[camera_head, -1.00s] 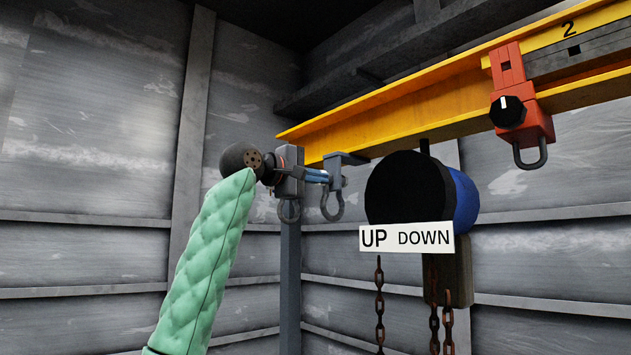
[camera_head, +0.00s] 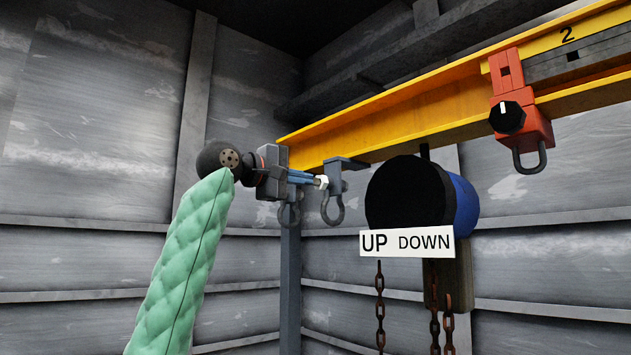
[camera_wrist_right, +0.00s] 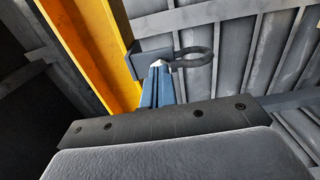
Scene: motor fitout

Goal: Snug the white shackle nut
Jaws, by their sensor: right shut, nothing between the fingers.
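In the right wrist view the white nut (camera_wrist_right: 158,64) shows just past the fingertips, beside the shackle ring (camera_wrist_right: 194,57). My right gripper (camera_head: 313,180) has its slim blue fingers shut and empty, pointing right at the nut. The tips are at or very near the nut; I cannot tell whether they touch. In the wrist view the fingers (camera_wrist_right: 157,75) are together. My left gripper is not in view.
A second grey shackle (camera_head: 290,215) hangs below my right gripper. The yellow beam (camera_head: 420,110) runs above to the right, with a red trolley clamp (camera_head: 520,95). A dark-faced blue hoist (camera_head: 408,190) with an UP/DOWN sign (camera_head: 407,240) and chains (camera_head: 380,310) stands right of the shackles.

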